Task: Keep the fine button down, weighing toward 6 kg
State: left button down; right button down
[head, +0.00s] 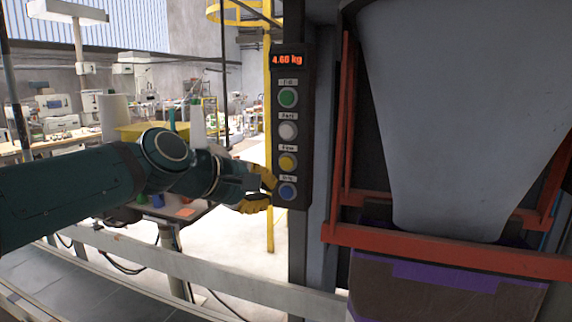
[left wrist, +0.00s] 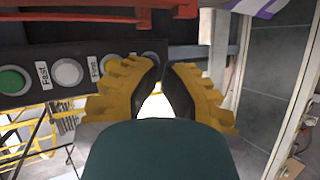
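The dark button panel (head: 301,125) stands upright, with a red display (head: 287,60) at its top that reads about 4.6 kg. Down it run a green button (head: 288,97), a white one (head: 288,130), the yellow fine button (head: 288,162) and a blue one (head: 287,191). My left gripper (head: 262,191) is at the panel's left edge, level with the yellow and blue buttons. Its yellow fingers are a little apart and empty. In the left wrist view one finger partly covers the yellow button (left wrist: 110,64); I cannot tell whether it presses it. My right gripper is out of view.
A grey hopper (head: 465,100) hangs right of the panel inside a red frame (head: 440,250). Below it is a brown bag with a purple band (head: 445,277). A pale rail (head: 200,268) runs low across the front. Cluttered workbenches stand behind.

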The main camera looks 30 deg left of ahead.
aim_at(287, 163)
pick_arm(q)
jog(key=shift+w, duration=0.15)
jog(key=shift+w+a, duration=0.35)
jog(key=shift+w, duration=1.05)
jog(key=shift+w+a, duration=0.3)
jog(key=shift+w, duration=1.05)
jog(key=shift+w+a, duration=0.35)
jog(key=shift+w, duration=1.05)
jog(key=shift+w, duration=0.15)
jog(key=shift+w+a, duration=0.15)
jog(key=shift+w, duration=0.1)
jog(key=shift+w+a, duration=0.1)
jog(key=shift+w, duration=0.4)
dwell(2.8)
